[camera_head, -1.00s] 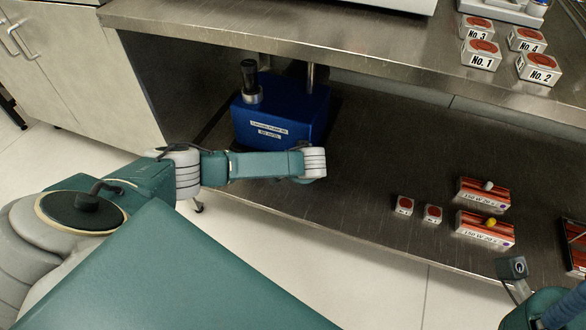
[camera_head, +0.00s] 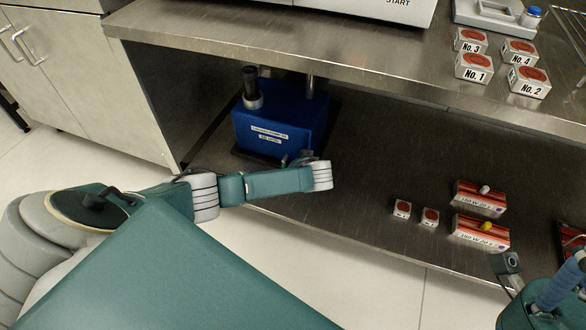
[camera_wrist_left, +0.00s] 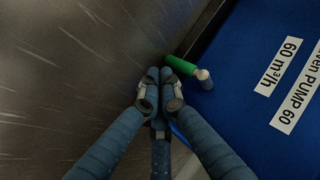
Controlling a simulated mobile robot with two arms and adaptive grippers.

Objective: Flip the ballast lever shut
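The blue vacuum pump (camera_head: 285,125) stands on the lower shelf with white labels on its front. The left wrist view shows its blue face (camera_wrist_left: 240,60) close up. A small green lever (camera_wrist_left: 181,65), which I take for the ballast lever, sticks out to the left from a pale round pivot (camera_wrist_left: 203,75) at the pump's edge. My left gripper (camera_wrist_left: 160,75) has its fingertips together, empty, just left of and below the lever's free end. Whether they touch it I cannot tell. My right gripper is partly in view at the lower right of the head view, its fingertips not clear.
The lower shelf (camera_head: 370,170) lies under a steel bench top (camera_head: 350,60). Two red-and-white boxes (camera_head: 480,197) and two small cubes (camera_head: 402,208) sit to the right on the shelf. Numbered blocks (camera_head: 474,68) stand on the bench top.

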